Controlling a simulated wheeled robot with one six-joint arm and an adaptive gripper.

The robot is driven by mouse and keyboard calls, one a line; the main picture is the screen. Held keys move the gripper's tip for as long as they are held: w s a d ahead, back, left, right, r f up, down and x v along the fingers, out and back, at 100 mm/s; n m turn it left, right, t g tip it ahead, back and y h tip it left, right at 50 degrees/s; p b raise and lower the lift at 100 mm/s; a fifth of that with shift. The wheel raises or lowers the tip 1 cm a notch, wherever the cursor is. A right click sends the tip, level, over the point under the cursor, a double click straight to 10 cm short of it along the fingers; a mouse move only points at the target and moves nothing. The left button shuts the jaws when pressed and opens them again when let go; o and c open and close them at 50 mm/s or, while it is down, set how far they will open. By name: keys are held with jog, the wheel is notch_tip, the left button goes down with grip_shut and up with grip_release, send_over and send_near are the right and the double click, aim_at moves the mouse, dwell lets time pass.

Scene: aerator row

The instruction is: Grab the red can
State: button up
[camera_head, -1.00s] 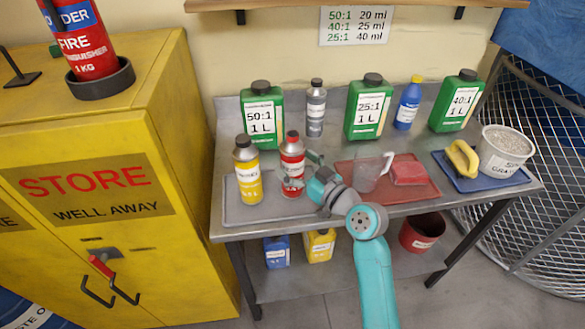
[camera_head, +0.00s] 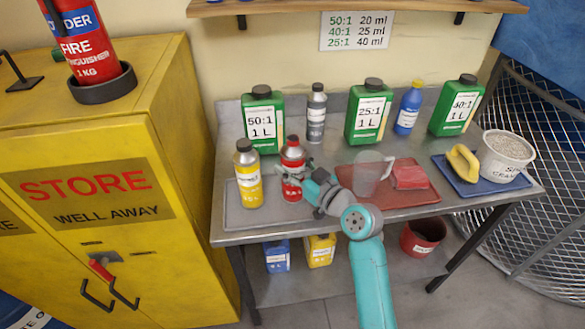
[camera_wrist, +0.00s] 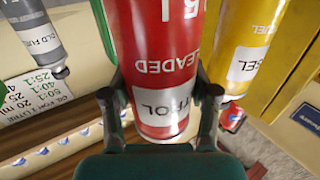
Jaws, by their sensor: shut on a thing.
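The red can (camera_head: 293,158) stands upright on a grey tray (camera_head: 240,216) at the left of the metal bench. It has a white label and a dark red cap. My gripper (camera_head: 288,178) is shut on its body, coming from the front right. In the wrist view the red can (camera_wrist: 165,45) appears upside down, with its white label between the two fingers of my gripper (camera_wrist: 162,100). I see no gap between the can and the tray.
A yellow can (camera_head: 248,180) stands close to the left of the red can. Green jugs (camera_head: 262,125), a grey bottle (camera_head: 316,115) and a blue bottle (camera_head: 408,110) stand behind. A clear jug (camera_head: 367,178) and a red cloth (camera_head: 409,175) are to the right.

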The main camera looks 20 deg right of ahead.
jog(key=shift+r, duration=0.2)
notch_tip(320, 180, up, 27)
jog(key=shift+r, duration=0.2)
dwell(1.5)
